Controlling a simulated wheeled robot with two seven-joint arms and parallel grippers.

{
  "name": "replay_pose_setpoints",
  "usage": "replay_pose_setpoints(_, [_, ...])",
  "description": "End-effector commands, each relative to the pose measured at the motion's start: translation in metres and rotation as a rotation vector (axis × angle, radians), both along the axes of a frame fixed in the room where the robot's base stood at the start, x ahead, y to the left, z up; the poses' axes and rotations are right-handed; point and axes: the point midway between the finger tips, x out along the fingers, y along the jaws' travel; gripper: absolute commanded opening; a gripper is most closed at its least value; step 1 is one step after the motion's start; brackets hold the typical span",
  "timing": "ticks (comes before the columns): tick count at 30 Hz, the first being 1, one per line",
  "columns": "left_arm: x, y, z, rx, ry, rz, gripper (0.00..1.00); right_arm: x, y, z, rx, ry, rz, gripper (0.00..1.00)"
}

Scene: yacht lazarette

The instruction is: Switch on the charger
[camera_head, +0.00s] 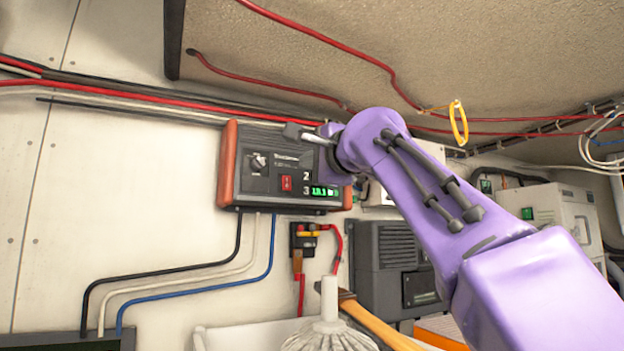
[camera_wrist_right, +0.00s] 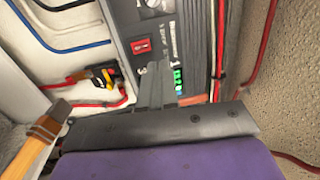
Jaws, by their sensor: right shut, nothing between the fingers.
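The charger (camera_head: 262,193) is a dark grey box with orange-red end caps, fixed to the pale wall. Its face has a round knob (camera_head: 258,162), a red switch (camera_head: 286,183) and a lit green display (camera_head: 320,191). The switch also shows in the right wrist view (camera_wrist_right: 141,46); its position cannot be told. My right gripper (camera_head: 294,131) is shut and empty in front of the charger's upper right part, above the switch in the head view. In the wrist view its fingertips (camera_wrist_right: 154,68) are close to the switch, with a visible gap. My left gripper is not in view.
Black, white and blue cables run down from the charger. Below it are a small breaker with red cables (camera_head: 303,240), a wooden handle (camera_head: 375,322) and a white brush-like object (camera_head: 329,315). A grey unit (camera_head: 385,265) stands to the right. Red cables cross the ceiling.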

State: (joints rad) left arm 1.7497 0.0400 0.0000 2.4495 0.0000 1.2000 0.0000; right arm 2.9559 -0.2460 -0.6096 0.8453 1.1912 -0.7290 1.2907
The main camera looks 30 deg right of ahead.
Motion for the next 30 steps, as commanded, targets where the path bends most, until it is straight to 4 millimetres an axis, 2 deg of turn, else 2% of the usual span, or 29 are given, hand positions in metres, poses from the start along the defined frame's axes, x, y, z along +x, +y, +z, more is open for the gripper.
replay_pose_setpoints(1, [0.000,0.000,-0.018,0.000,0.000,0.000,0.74,-0.011,-0.001,-0.006,-0.003,-0.005,-0.001,0.00])
replay_pose_setpoints(3, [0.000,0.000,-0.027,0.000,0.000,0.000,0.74,-0.024,-0.001,-0.004,-0.003,-0.004,-0.003,0.00])
replay_pose_setpoints(9, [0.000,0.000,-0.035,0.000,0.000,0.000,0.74,-0.044,-0.002,0.004,0.000,-0.002,-0.003,0.00])
replay_pose_setpoints(30, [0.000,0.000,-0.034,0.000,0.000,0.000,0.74,-0.046,-0.002,0.007,0.001,-0.001,-0.003,0.00])
